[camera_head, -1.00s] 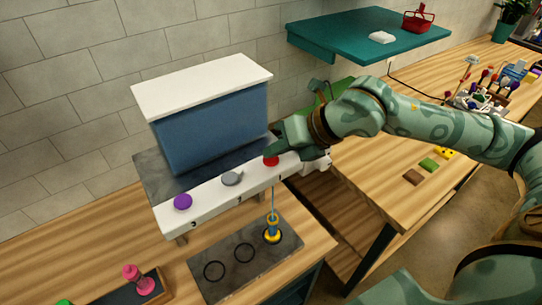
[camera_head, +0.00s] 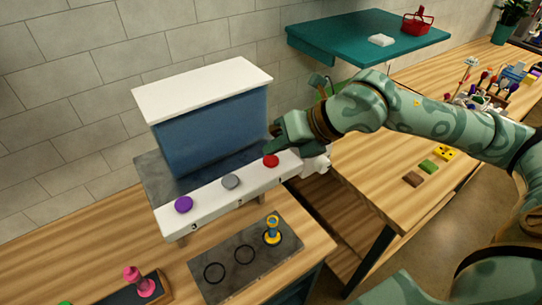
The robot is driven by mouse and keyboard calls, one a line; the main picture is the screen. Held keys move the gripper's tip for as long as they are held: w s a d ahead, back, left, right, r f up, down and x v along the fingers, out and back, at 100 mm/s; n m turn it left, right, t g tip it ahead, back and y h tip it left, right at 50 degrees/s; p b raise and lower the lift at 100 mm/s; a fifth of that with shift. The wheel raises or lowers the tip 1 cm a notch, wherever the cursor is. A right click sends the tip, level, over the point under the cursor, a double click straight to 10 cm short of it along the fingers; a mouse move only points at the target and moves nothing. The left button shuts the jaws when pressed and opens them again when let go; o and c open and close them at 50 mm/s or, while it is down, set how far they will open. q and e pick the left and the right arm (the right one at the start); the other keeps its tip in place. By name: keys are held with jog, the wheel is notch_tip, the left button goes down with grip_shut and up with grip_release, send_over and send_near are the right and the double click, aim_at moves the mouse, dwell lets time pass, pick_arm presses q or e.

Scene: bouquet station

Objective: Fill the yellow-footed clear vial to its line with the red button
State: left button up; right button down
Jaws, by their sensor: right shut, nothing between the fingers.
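The yellow-footed vial (camera_head: 272,232) stands upright on the dark plate, in the ring nearest the red button, below the dispenser's front bar. Some blue shows inside it, but its line and exact level are too small to tell. The red button (camera_head: 271,161) sits on the right end of the white bar (camera_head: 209,199), uncovered. My right gripper (camera_head: 274,138) is shut and empty, just above and behind the red button, apart from it. No stream falls into the vial. My left gripper is not in view.
A grey button (camera_head: 231,181) and a purple button (camera_head: 184,204) sit further left on the bar. Two rings on the dark plate (camera_head: 227,256) are empty. A teal shelf (camera_head: 370,34) hangs at the back.

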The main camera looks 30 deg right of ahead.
aim_at(277, 161)
jog(key=shift+r, duration=0.1)
jog(key=shift+r+p, duration=1.3)
jog(key=shift+r, duration=1.15)
jog(key=shift+d, duration=0.1)
